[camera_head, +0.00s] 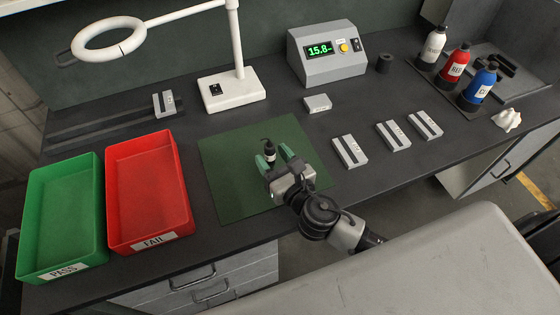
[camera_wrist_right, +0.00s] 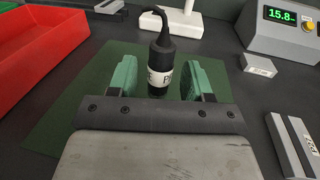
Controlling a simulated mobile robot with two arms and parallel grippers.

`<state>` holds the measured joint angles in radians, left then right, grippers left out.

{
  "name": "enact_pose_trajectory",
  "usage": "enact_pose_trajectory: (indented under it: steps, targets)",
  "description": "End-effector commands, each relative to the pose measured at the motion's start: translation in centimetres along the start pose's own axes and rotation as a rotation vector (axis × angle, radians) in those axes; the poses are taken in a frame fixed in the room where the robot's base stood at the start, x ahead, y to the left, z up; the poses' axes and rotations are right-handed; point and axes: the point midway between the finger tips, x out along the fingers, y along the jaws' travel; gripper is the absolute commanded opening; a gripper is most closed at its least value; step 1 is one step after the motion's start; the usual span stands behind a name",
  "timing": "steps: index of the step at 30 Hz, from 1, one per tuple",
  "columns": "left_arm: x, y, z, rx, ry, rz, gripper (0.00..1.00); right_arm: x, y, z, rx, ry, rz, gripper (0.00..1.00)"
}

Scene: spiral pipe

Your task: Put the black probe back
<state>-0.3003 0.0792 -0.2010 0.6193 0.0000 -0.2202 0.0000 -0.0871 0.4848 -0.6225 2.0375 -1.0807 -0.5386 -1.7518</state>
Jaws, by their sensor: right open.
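The black probe (camera_head: 268,148) stands upright above the green mat (camera_head: 230,193), with a white label band around its lower part and a cable curving from its top. It also shows in the right wrist view (camera_wrist_right: 161,60). My right gripper (camera_head: 270,157) is open, with its two green fingertips on either side of the probe. In the right wrist view, gaps show between the probe and both fingers. Whether the probe's foot touches the mat is hidden. My left gripper is not in view.
A green PASS tray (camera_head: 60,158) and a red FAIL tray (camera_head: 172,137) stand at the left. A white lamp base (camera_head: 231,92) and a meter reading 15.8 (camera_head: 327,68) stand behind the mat. Several grey blocks (camera_head: 349,151) lie to the right, with bottles (camera_head: 455,65) beyond.

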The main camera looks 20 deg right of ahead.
Motion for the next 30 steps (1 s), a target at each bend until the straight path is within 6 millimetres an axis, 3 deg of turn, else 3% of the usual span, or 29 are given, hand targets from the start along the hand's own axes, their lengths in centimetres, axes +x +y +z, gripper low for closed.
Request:
enact_pose_trajectory:
  steps: [5,12,18,30]
  targets:
    - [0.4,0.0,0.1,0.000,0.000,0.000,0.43,-2.1,0.0,-0.2,-0.002,0.003,0.002,0.50]
    - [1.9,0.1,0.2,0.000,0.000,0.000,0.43,-7.4,0.0,-0.3,-0.001,0.004,0.001,0.50]
    - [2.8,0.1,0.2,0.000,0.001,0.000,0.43,-10.7,0.0,-0.2,0.000,0.002,0.000,0.50]
    - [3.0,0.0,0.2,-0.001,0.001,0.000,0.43,-12.0,0.0,0.2,-0.001,-0.002,0.000,0.50]
